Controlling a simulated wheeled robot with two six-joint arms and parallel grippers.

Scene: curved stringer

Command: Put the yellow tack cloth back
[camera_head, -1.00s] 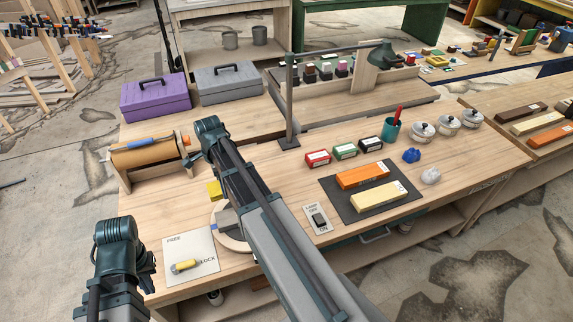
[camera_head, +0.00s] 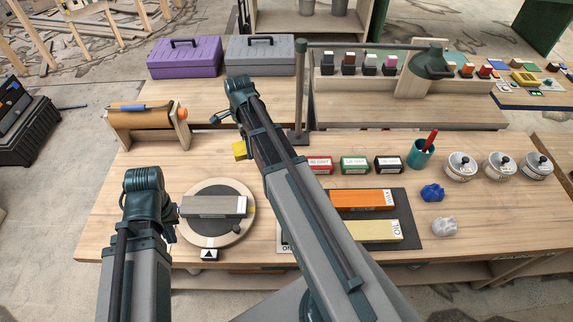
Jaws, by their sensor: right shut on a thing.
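The yellow tack cloth (camera_head: 239,150) is a small yellow piece beside the wrist of my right arm, above the bench, left of the red box. My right gripper (camera_head: 241,147) is shut on it; its fingers are mostly hidden behind my own arm. My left gripper (camera_head: 170,218) is at the left edge of a round turntable (camera_head: 196,235), close to a grey bar (camera_head: 213,206) lying on it. Its fingertips are too hidden to tell whether they are open. A blue crumpled cloth (camera_head: 432,192) and a whitish one (camera_head: 444,227) lie at the right.
A dark mat (camera_head: 408,209) carries an orange block (camera_head: 362,200) and a cream block (camera_head: 372,231). Red, green and black boxes, a teal cup (camera_head: 421,154) and white lidded pots stand behind. A paper roll (camera_head: 140,121) is at the left. A lamp post (camera_head: 301,95) rises near my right arm.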

